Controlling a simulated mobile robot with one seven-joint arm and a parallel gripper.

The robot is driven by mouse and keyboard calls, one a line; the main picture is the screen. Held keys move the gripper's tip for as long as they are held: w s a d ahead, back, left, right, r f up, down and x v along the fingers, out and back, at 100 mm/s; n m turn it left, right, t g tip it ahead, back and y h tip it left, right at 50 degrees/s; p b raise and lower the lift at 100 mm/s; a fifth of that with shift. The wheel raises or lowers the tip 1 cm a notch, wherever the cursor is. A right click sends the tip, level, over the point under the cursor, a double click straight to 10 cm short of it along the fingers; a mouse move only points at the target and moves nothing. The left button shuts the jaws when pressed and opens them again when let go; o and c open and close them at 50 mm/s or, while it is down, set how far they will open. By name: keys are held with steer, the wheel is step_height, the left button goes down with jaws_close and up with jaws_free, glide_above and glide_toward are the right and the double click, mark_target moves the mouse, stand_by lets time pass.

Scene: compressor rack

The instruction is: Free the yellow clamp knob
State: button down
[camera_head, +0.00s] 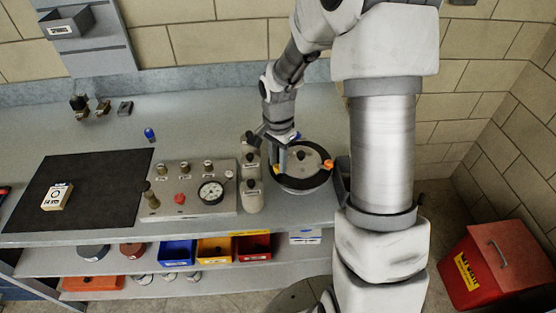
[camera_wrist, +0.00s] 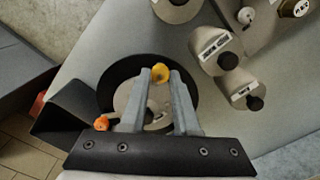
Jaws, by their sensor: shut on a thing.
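The yellow clamp knob (camera_wrist: 160,73) sits at the rim of a round dark vessel with a grey lid (camera_head: 305,160), on the vessel's left side in the head view. My gripper (camera_wrist: 160,76) is shut on the yellow knob, with one finger on each side of it. In the head view my gripper (camera_head: 281,160) reaches down to the vessel's left edge and hides most of the knob. An orange knob (camera_head: 329,163) is on the right side of the rim; it also shows in the wrist view (camera_wrist: 101,123). The clamp's lower parts are hidden.
Several grey canisters (camera_head: 252,196) stand close to the left of the vessel. A gauge panel (camera_head: 190,190) and a black mat (camera_head: 85,188) lie farther left. A blue item (camera_head: 150,134) stands on the bench behind the panel. A red bin (camera_head: 498,265) is on the floor at right.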

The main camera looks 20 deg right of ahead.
steer(key=shift+n, duration=0.3)
steer(key=n, duration=0.3)
steer(key=shift+n, duration=0.4)
steer(key=n, duration=0.4)
steer(key=shift+n, duration=0.3)
steer(key=n, duration=0.4)
steer(key=shift+n+p, duration=0.5)
steer(key=shift+n, duration=2)
steer(key=shift+a, duration=0.1)
steer(key=c, duration=0.7)
jaws_free()
steer(key=shift+o, duration=0.2)
